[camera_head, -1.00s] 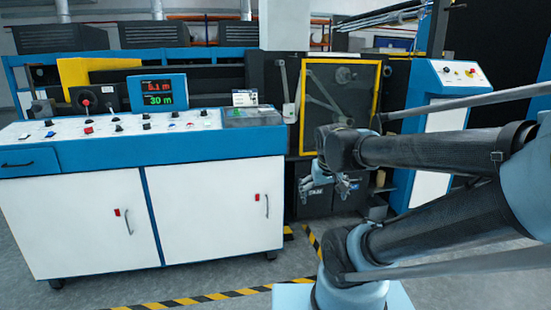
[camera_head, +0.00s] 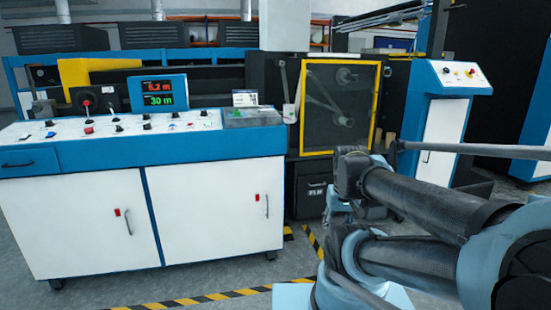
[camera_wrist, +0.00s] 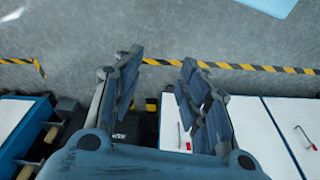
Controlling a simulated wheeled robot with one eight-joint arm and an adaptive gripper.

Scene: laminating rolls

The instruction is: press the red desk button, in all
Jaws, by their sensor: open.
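The control desk (camera_head: 60,160) stands at the left in the head view, with a blue panel above white doors. A small red button (camera_head: 89,130) shows among several knobs and buttons on its top, left of the display. My gripper (camera_wrist: 158,72) is open and empty in the wrist view, its two fingers apart above the floor. In the head view it is partly hidden by my arm, low and to the right of the desk, well away from the red button. The button does not show in the wrist view.
A display (camera_head: 158,93) reads 5.2 m in red and 30 m in green. A yellow-framed machine window (camera_head: 340,105) is right of the desk. A blue and white cabinet (camera_head: 450,80) with its own red button stands further right. Striped tape (camera_wrist: 230,66) crosses the floor.

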